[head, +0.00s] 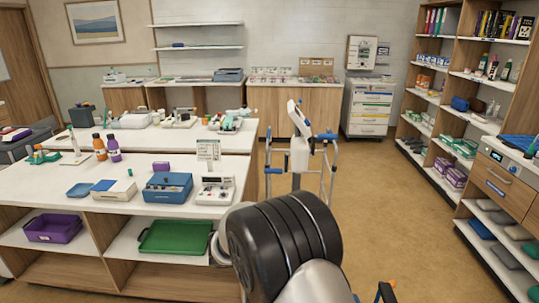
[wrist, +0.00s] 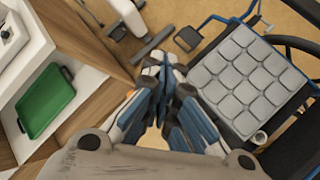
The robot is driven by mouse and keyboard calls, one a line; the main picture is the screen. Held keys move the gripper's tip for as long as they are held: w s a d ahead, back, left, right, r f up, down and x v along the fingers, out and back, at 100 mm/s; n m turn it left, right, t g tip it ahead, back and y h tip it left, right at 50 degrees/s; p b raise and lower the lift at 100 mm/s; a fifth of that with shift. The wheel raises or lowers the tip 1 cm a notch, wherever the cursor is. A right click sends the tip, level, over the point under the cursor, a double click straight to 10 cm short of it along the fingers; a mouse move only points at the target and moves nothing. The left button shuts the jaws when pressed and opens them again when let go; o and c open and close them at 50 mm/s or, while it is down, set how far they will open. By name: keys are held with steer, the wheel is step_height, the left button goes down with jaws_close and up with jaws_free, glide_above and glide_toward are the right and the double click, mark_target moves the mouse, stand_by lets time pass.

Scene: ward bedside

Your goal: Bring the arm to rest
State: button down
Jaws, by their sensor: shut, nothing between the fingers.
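My gripper (wrist: 163,62) shows in the wrist view with its blue and grey fingers together at the tips and nothing between them. It hangs over the floor, beside the wooden counter's end and a grey quilted seat. In the head view my arm's thick black and grey links reach up from the bottom centre, right of the near counter. My gripper cannot be made out in the head view.
The near counter (head: 60,192) holds a blue box (head: 167,187) and bottles; a green tray (head: 175,237) is on its shelf. A blue-framed walker (head: 331,160) stands beyond my arm. The quilted seat (wrist: 245,75) is close on the wrist view's right. Open floor (head: 390,205) lies right.

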steer(key=s+d+r+m+g, duration=0.3)
steer(key=s+d+r+m, duration=1.1)
steer(key=s+d+r, duration=0.3)
steer(key=s+a+r+m+y, duration=0.1)
steer(key=s+m, duration=0.4)
steer(key=s, duration=0.5)
steer(key=s+r+m+y, duration=0.1)
steer(key=s+m+y, duration=0.2)
steer(key=s, duration=0.8)
steer(key=shift+s+a+r+m+y, duration=0.3)
steer(key=shift+a+r+m, duration=0.1)
steer(key=shift+m, duration=0.5)
